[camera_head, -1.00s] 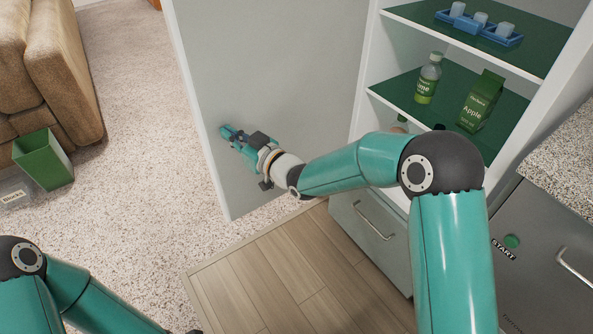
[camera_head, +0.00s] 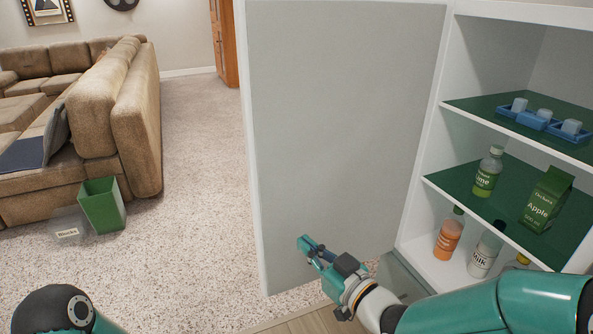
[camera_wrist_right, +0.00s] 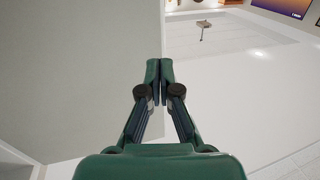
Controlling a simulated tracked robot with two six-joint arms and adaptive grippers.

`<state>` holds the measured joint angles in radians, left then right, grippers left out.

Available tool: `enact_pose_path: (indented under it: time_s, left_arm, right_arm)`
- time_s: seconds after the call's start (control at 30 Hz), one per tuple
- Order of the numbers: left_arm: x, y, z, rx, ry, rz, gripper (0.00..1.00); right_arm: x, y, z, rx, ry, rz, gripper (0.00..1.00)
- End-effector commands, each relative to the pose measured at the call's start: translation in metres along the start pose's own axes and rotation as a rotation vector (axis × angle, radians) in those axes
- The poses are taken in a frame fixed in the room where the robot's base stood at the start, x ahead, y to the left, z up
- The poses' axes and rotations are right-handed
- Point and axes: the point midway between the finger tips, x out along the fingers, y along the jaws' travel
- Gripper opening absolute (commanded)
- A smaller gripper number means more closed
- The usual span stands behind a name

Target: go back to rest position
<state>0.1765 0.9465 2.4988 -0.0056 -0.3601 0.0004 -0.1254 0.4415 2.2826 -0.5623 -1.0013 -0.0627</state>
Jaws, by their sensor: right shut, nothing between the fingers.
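My right gripper (camera_head: 308,247) is shut and empty, in front of the open grey cabinet door (camera_head: 345,130) in the head view. In the right wrist view its two green fingers (camera_wrist_right: 160,75) meet at the tips with nothing between them. The door panel (camera_wrist_right: 75,70) fills the left of that view; I cannot tell whether the fingers touch it. My left arm shows only as a dark joint and a teal link at the bottom left; its gripper is out of view.
The open cabinet at right holds a blue tray (camera_head: 573,138) with blocks, a lime bottle (camera_head: 486,174), an apple carton (camera_head: 546,200), an orange bottle (camera_head: 448,238) and a milk bottle (camera_head: 485,252). A green bin (camera_head: 103,207) stands by the brown sofa (camera_head: 137,120). Carpet between is clear.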

Motion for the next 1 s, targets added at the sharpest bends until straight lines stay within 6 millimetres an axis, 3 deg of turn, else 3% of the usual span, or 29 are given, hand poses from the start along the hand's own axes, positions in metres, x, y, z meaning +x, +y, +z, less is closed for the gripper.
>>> enact_pose_path:
  time_s: [0.13, 0.27, 0.47, 0.6, 0.8, 1.0]
  left_arm:
    - [0.000, 0.000, 0.000, 0.000, 0.000, 0.000, 0.00]
    - [0.000, 0.000, 0.000, 0.000, 0.000, 0.000, 0.00]
    - [0.000, 0.000, 0.000, 0.000, 0.000, 0.000, 0.00]
    - [0.000, 0.000, 0.000, 0.000, 0.000, 0.000, 0.00]
    - [0.000, 0.000, 0.000, 0.000, 0.000, 0.000, 0.00]
    - [0.000, 0.000, 0.000, 0.000, 0.000, 0.000, 0.00]
  right_arm:
    - [-0.003, 0.014, 0.025, 0.025, -0.041, 0.026, 0.00]
    - [-0.013, 0.026, 0.086, 0.101, -0.150, 0.064, 0.00]
    - [-0.062, 0.029, 0.222, 0.320, -0.479, 0.178, 0.00]
    - [-0.117, 0.008, 0.303, 0.490, -0.741, 0.250, 0.00]
    - [-0.187, -0.035, 0.366, 0.685, -1.042, 0.317, 0.00]
    - [-0.250, -0.082, 0.384, 0.869, -1.326, 0.370, 0.00]
